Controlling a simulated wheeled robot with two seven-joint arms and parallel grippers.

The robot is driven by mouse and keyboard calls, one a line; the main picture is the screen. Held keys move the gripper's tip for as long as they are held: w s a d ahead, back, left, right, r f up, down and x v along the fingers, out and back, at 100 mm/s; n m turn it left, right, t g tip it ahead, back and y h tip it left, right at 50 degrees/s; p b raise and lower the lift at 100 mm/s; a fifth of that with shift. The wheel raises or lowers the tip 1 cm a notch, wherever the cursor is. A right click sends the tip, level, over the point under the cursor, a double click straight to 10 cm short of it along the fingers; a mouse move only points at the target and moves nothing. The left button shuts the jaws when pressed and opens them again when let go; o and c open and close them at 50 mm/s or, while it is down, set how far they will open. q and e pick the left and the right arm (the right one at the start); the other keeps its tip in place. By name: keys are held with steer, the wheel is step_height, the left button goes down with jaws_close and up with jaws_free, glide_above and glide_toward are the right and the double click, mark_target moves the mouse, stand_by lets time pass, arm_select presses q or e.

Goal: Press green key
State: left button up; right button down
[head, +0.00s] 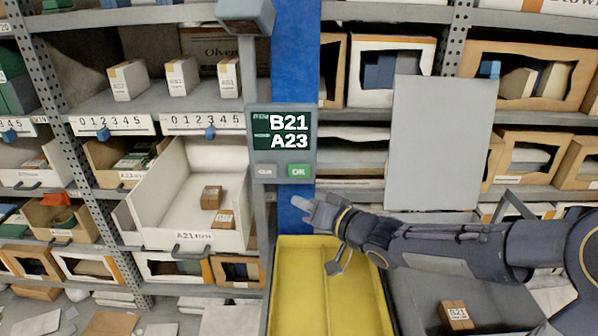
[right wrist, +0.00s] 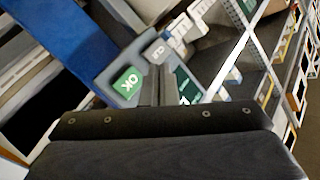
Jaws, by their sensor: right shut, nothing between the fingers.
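The green key (head: 299,171), marked OK, is at the lower right of a grey display unit (head: 282,107) on a blue post. The screen reads B21 and A23. A grey key (head: 265,171) sits left of the green one. My right gripper (head: 302,205) is shut and empty, below the green key in the head view, apart from it in the picture. In the right wrist view the green key (right wrist: 128,82) lies just left of my shut fingertips (right wrist: 158,75). I cannot tell the exact gap in depth. My left gripper is not in view.
A white open drawer (head: 150,212) with small brown boxes juts out at left. A yellow bin (head: 290,290) stands below my right gripper. A grey tote (head: 410,300) holds a brown box (head: 456,314). A blank grey panel (head: 440,140) stands right of the display. Racks fill both sides.

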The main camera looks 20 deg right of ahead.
steer(key=shift+w, duration=0.15)
steer(key=p, duration=0.2)
glide_toward(290, 174)
steer(key=w+a, duration=0.2)
steer(key=a, duration=0.1)
steer(key=shift+w+d+f+p, duration=0.1)
steer(key=shift+w+f+p, duration=0.1)
steer(key=shift+w+p, duration=0.15)
steer(key=shift+w+d+f+p, duration=0.1)
steer(key=shift+w+f+p, duration=0.1)
steer(key=shift+w, duration=0.3)
stand_by(1.4)
steer(key=shift+w+r+p, duration=0.1)
steer(key=shift+w+p, duration=0.05)
steer(key=shift+p, duration=0.2)
steer(key=shift+w+d, duration=0.1)
steer(key=shift+w, duration=0.15)
